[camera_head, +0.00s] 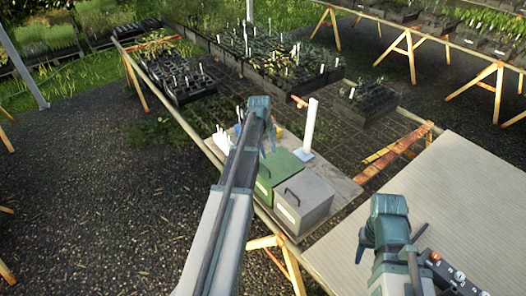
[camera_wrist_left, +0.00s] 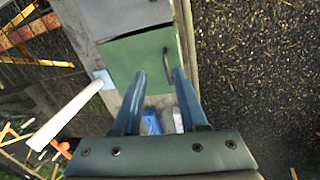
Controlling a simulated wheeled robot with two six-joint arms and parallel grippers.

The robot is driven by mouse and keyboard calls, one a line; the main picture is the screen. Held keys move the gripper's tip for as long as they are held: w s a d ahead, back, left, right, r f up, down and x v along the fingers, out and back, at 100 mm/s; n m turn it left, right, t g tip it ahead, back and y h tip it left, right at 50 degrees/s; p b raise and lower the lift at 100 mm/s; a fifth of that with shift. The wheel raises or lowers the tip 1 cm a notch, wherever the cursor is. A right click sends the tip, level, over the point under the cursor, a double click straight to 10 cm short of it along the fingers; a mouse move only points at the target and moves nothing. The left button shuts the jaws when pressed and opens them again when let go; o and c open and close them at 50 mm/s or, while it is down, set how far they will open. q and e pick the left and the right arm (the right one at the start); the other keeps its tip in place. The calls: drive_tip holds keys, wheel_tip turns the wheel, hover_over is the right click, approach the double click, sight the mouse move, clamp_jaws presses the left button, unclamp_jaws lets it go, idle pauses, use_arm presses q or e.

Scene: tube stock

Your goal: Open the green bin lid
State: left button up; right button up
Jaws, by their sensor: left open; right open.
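The green bin lid (camera_head: 284,166) lies flat and looks closed on the green bin (camera_head: 263,187). In the left wrist view the lid (camera_wrist_left: 142,55) fills the middle, with a dark bar handle (camera_wrist_left: 166,62) near its right edge. My left gripper (camera_head: 267,143) is open over the bins. In the left wrist view its two fingers (camera_wrist_left: 157,75) point toward the lid, with the handle just beyond the right fingertip; nothing is between them, and contact cannot be told. My right gripper (camera_head: 363,248) is open and empty above the pale ribbed table, away from the bins.
A grey bin (camera_head: 303,205) with a dark handle adjoins the green one. A white post (camera_head: 310,126) stands on a base beside the bins. Blue and white items (camera_wrist_left: 152,122) lie below the fingers. The ribbed tabletop (camera_head: 450,195) is mostly clear; a dark control box (camera_head: 447,272) sits near my right gripper.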

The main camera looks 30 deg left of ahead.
use_arm(q)
drive_tip(key=n, duration=0.2)
approach(264, 166)
drive_tip(key=f+b, duration=0.2)
drive_tip(key=b, duration=0.2)
drive_tip(key=f+b, duration=0.3)
drive_tip(key=b, duration=0.1)
drive_tip(key=w+f+b, duration=0.1)
drive_tip(key=f+b, duration=0.1)
drive_tip(key=b, duration=0.3)
drive_tip(key=shift+w+d+f, duration=0.15)
drive_tip(key=shift+d+f, duration=0.15)
drive_tip(key=shift+d, duration=0.05)
use_arm(e)
wheel_tip(264, 166, down, 12)
use_arm(q)
drive_tip(key=shift+c, duration=0.2)
use_arm(e)
drive_tip(key=shift+r, duration=0.1)
use_arm(q)
clamp_jaws()
drive_tip(key=shift+r, duration=0.1)
